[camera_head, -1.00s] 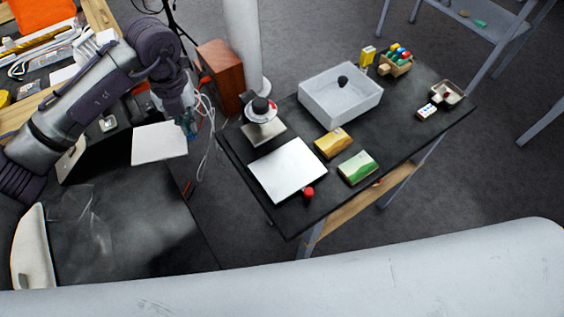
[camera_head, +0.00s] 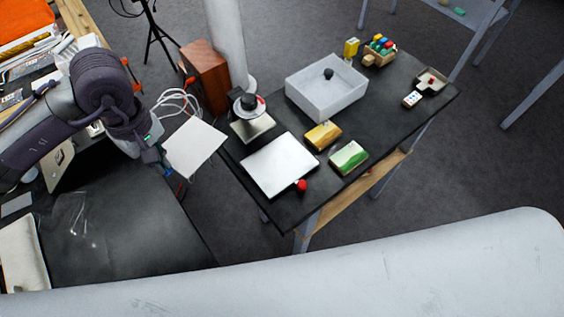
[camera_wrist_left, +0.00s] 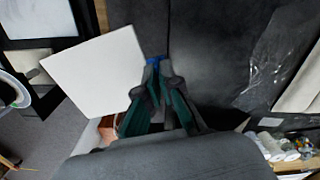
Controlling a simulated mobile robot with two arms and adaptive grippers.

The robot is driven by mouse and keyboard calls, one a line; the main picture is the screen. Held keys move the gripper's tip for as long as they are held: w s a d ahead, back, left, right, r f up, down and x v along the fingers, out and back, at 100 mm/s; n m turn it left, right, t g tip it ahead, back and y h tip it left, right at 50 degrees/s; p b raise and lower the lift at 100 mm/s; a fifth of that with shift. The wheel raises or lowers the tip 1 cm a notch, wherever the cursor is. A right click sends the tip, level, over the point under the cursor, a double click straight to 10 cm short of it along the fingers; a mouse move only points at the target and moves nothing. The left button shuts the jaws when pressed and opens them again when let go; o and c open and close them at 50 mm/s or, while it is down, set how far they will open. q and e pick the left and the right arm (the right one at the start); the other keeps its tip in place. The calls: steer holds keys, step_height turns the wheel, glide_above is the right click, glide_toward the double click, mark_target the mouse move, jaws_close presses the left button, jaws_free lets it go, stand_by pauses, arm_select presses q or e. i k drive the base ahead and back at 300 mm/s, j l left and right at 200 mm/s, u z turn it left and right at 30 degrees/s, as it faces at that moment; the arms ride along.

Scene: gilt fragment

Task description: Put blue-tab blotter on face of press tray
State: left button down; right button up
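The blotter is a white square sheet (camera_head: 195,148), held out in the air between the left-hand bench and the dark table. In the left wrist view the same blotter (camera_wrist_left: 97,75) shows a blue tab at its corner, between the fingertips. My left gripper (camera_head: 163,168) is shut on that tab; its fingers (camera_wrist_left: 156,66) look closed together in the wrist view. A flat white plate with a red knob (camera_head: 279,165), which looks like the press tray, lies on the dark table's near left part, right of the blotter and apart from it. My right gripper is not in view.
The dark table (camera_head: 385,122) also holds a black-knobbed stand (camera_head: 250,125), a grey open box (camera_head: 325,90), a yellow block (camera_head: 323,136) and a green block (camera_head: 349,157). White cables (camera_head: 183,99) and a brown cabinet (camera_head: 206,78) stand behind the blotter.

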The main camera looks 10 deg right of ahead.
mark_target(281, 161)
steer(key=k+j+z, duration=0.15)
steer(key=j+z, duration=0.3)
steer(key=k+j+z, duration=0.2)
steer(key=z, duration=0.3)
